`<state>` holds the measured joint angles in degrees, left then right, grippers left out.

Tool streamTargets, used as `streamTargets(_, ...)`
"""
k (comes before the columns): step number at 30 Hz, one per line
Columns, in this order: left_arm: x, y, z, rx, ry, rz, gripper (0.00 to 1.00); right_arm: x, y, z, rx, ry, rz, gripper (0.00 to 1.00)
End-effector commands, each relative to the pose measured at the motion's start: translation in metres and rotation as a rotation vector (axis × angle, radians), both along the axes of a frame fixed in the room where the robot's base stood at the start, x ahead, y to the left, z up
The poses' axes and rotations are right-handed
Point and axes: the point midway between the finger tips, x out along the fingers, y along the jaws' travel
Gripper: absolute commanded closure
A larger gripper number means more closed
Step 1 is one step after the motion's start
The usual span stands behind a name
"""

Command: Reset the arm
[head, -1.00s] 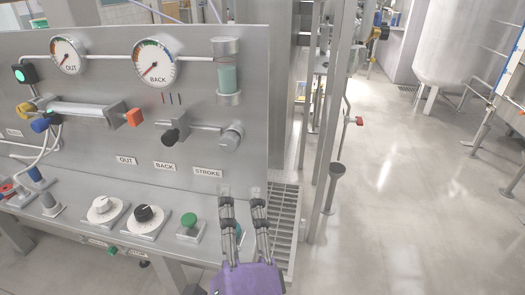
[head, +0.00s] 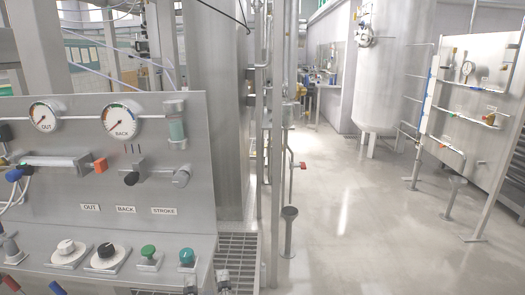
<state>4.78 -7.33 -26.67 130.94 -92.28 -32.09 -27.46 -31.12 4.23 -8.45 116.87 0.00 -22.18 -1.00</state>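My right gripper is not in view.
A steel control panel (head: 75,190) with an OUT gauge (head: 44,117), a BACK gauge (head: 119,120) and a green knob (head: 148,252) fills the left. A post (head: 289,235) stands right of the grating. Open floor (head: 345,230) lies beyond, with a tank (head: 385,75) and second panel (head: 475,110).

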Motion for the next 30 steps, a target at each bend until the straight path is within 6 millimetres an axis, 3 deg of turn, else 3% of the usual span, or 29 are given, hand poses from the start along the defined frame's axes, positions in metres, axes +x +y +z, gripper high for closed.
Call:
streamTargets(4, 0.005, -0.008, -0.058, -0.282, 0.109, -0.109, 0.61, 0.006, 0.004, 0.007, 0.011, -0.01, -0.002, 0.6)
streamTargets(8, -0.008, -0.009, -0.121, -0.59, 0.246, -0.161, 0.61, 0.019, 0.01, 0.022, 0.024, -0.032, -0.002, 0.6)
streamTargets(11, -0.034, -0.004, -0.171, -0.856, 0.357, -0.153, 0.61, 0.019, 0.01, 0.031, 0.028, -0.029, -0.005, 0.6)
streamTargets(14, -0.071, 0.009, -0.215, -1.123, 0.452, -0.095, 0.61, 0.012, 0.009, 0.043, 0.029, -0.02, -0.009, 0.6)
streamTargets(18, -0.141, 0.04, -0.26, -1.471, 0.535, 0.06, 0.61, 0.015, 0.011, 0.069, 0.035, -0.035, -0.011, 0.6)
streamTargets(21, -0.19, 0.067, -0.275, -1.631, 0.551, 0.18, 0.61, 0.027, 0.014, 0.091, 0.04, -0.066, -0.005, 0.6)
streamTargets(24, -0.227, 0.089, -0.282, -1.666, 0.563, 0.259, 0.61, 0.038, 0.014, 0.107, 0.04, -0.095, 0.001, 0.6)
streamTargets(30, -0.258, 0.104, -0.283, -1.647, 0.576, 0.308, 0.61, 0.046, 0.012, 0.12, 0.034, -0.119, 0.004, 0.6)
